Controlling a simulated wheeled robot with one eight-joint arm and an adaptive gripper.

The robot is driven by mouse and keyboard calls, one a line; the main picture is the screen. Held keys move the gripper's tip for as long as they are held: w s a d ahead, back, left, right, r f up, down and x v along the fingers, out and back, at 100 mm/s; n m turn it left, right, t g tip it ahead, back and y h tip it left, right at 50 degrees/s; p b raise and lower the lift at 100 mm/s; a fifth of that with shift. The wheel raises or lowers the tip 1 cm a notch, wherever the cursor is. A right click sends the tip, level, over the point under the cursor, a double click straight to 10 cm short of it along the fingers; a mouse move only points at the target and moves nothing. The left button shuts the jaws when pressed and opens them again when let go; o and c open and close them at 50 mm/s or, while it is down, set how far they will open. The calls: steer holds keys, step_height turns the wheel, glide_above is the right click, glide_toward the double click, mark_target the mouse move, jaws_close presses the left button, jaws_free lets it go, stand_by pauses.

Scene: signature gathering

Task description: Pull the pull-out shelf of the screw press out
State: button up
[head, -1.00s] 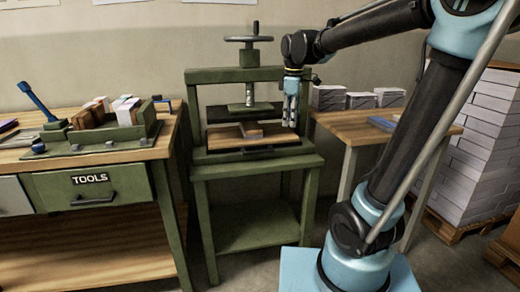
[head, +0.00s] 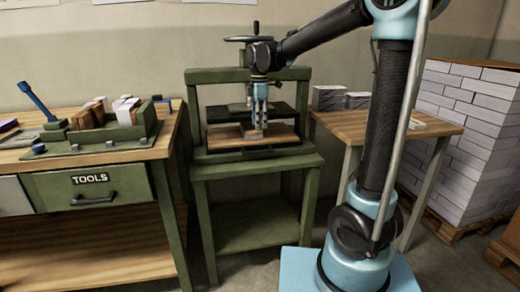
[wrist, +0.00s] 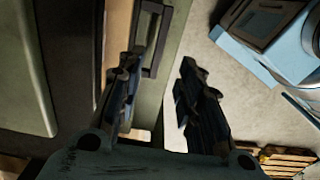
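The green screw press (head: 192,110) stands on a green stand, with its handwheel (head: 240,38) on top. Its wooden pull-out shelf (head: 222,140) lies low in the frame, with a small block (head: 250,134) on it. The shelf's dark handle (head: 262,150) is at its front edge. In the wrist view the handle (wrist: 152,40) is a dark loop beside the wooden shelf edge (wrist: 117,35). My gripper (head: 260,122) hangs pointing down before the press. In the wrist view its fingers (wrist: 160,80) are apart and empty, the handle showing beyond them; contact cannot be told.
A workbench (head: 165,140) with tools and a drawer stands left. A wooden table (head: 345,122) with paper stacks (head: 328,97) stands right, behind my arm. A large pallet stack (head: 460,130) is farther right. The floor before the press looks clear.

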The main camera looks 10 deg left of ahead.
step_height(320, 180, down, 12)
stand_by(0.5)
jaws_close()
